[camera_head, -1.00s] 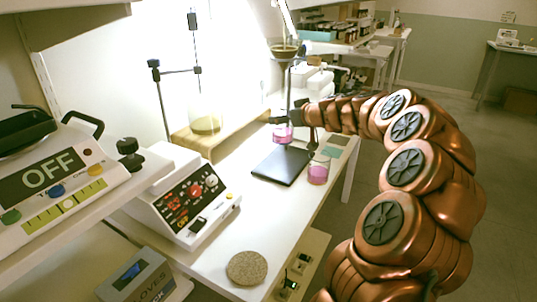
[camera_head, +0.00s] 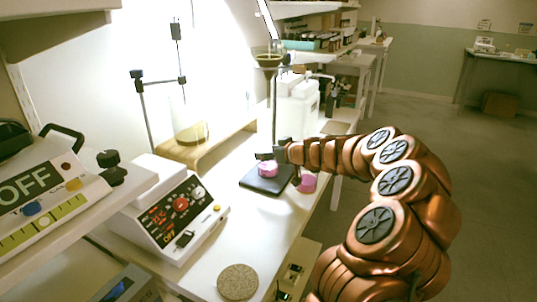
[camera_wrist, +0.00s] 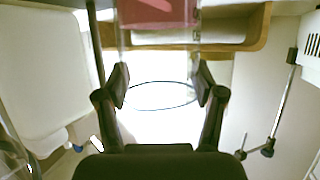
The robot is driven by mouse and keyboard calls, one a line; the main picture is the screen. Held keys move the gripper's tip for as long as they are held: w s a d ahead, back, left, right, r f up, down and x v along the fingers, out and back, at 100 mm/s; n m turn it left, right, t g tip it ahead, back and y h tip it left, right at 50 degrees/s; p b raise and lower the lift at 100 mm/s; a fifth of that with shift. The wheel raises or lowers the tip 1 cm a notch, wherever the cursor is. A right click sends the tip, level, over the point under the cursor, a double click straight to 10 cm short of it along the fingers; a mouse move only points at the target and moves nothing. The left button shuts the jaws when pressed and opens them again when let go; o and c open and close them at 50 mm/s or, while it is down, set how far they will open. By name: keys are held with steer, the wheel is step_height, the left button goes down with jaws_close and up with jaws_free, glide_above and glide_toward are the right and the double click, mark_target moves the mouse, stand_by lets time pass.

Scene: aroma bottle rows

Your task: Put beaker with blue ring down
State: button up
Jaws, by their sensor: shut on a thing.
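My gripper (camera_wrist: 163,90) is shut on a clear glass beaker with a thin blue ring (camera_wrist: 160,108) around its rim. Pink liquid (camera_wrist: 158,12) shows in it at the top of the wrist view. In the head view my gripper (camera_head: 268,154) is above the white bench, and the held beaker's pink content (camera_head: 267,170) shows just below it. The beaker appears over the black square stand base (camera_head: 264,186); whether it touches the base I cannot tell. A second beaker with pink liquid (camera_head: 307,184) stands right of the base, partly behind my arm.
The ring stand's rod and funnel (camera_head: 269,61) rise behind the base. A wooden shelf holding a flask (camera_head: 190,130) is to the left. A control box (camera_head: 168,212) and a round cork mat (camera_head: 238,282) are nearer. The bench between the mat and base is clear.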

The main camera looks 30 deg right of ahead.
steer(key=shift+f, duration=0.15)
steer(key=o, duration=1.3)
steer(key=shift+r, duration=0.2)
steer(key=shift+s+r, duration=0.1)
steer(key=shift+s, duration=0.05)
steer(key=v, duration=1.1)
steer(key=shift+s+d, duration=0.1)
steer(key=shift+s, duration=0.2)
